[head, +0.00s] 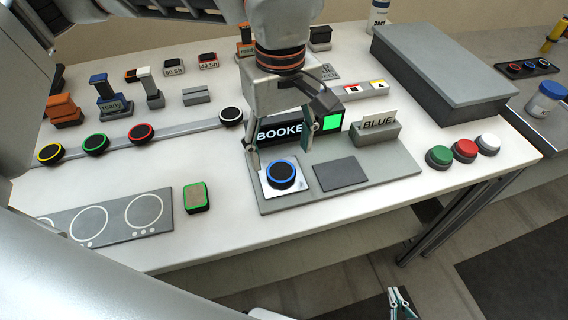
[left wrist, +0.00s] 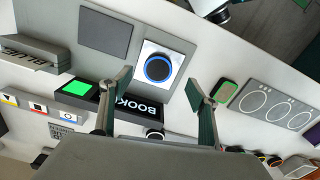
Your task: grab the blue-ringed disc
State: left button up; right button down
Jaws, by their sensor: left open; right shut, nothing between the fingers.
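The blue-ringed disc (head: 281,176), black with a blue rim, lies on a white square on a grey board (head: 375,178). My left gripper (head: 282,150) is open and empty above the board, just behind the disc in the head view. In the left wrist view the disc (left wrist: 157,68) shows whole, beyond and between the two open fingertips (left wrist: 159,86); nothing is gripped. My right gripper (head: 401,301) is shut and empty, low at the bottom edge of the head view, away from the table.
Behind the disc are a black sign (head: 279,133) with a green square and a holder with a BLUE card (head: 376,127). Several ringed discs line a grey strip (head: 175,129) at left. A green-edged block (head: 196,197) and a three-circle plate (head: 110,217) lie front left.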

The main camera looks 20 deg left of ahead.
aim_at(281, 170)
pick_arm(q)
jog(key=shift+s+f, duration=0.1)
jog(key=shift+f, duration=0.45)
jog(key=shift+w+a+f, duration=0.1)
jog(key=shift+w+f, duration=0.05)
jog(key=shift+f, duration=0.7)
jog(key=shift+w+f, duration=0.2)
jog(key=shift+f, duration=0.65)
jog(key=shift+w+a+f, duration=0.1)
jog(key=shift+w+f, duration=0.05)
jog(key=shift+f, duration=0.7)
jog(key=c, duration=1.3)
jog(key=shift+r, duration=0.1)
